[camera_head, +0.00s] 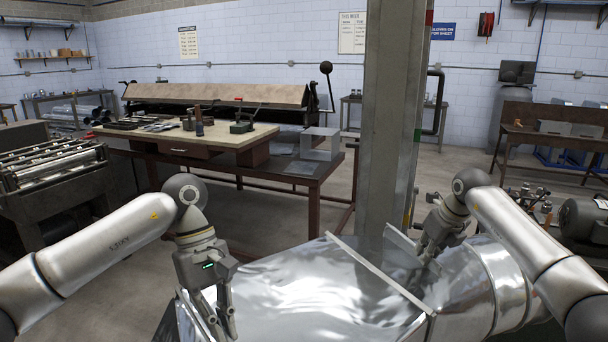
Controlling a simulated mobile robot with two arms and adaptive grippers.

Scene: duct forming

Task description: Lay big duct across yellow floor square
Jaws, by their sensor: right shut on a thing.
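The big duct (300,290) is a shiny sheet-metal piece with a flat panel, raised seams and a rounded ribbed section at right. It fills the bottom middle and right, cut off by the lower edge. My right gripper (428,264) is shut on the duct at its upper right, by a raised seam; its fingertips are partly hidden. My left gripper (222,328) points down over the duct's left part, near its left edge. Its two fingers show a narrow gap, but I cannot tell whether metal is between them. No yellow floor square is visible.
A grey steel column (388,130) stands just beyond the duct. A workbench (250,145) with tools and a metal box (320,144) is behind at left. A roller machine (50,175) stands left, a motor (584,220) right. Bare concrete floor (270,212) shows between.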

